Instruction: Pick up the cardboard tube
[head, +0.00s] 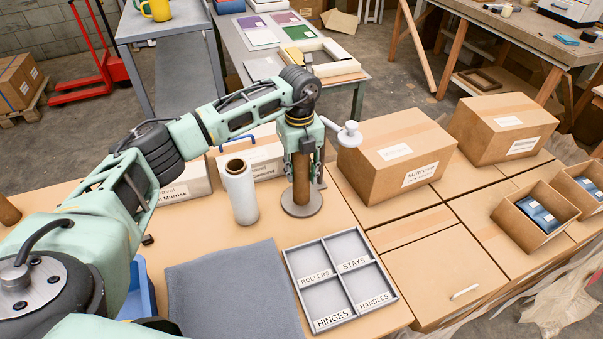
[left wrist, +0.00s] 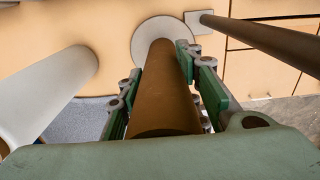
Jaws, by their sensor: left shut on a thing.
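The brown cardboard tube (head: 301,184) stands upright over a round grey disc (head: 301,209) on the cardboard-coloured worktop. My left gripper (head: 301,172) comes down on it from above and is shut on its upper part. In the left wrist view the tube (left wrist: 166,92) runs between the green finger pads, with its lower end at the pale disc (left wrist: 147,33). I cannot tell whether the tube touches the disc. My right gripper is not in view.
A white roll (head: 240,192) stands close left of the tube. A dark post (left wrist: 265,42) rises close on the other side. A divided grey tray (head: 341,279) and a grey mat (head: 232,291) lie in front. Closed cartons (head: 395,158) stand at right.

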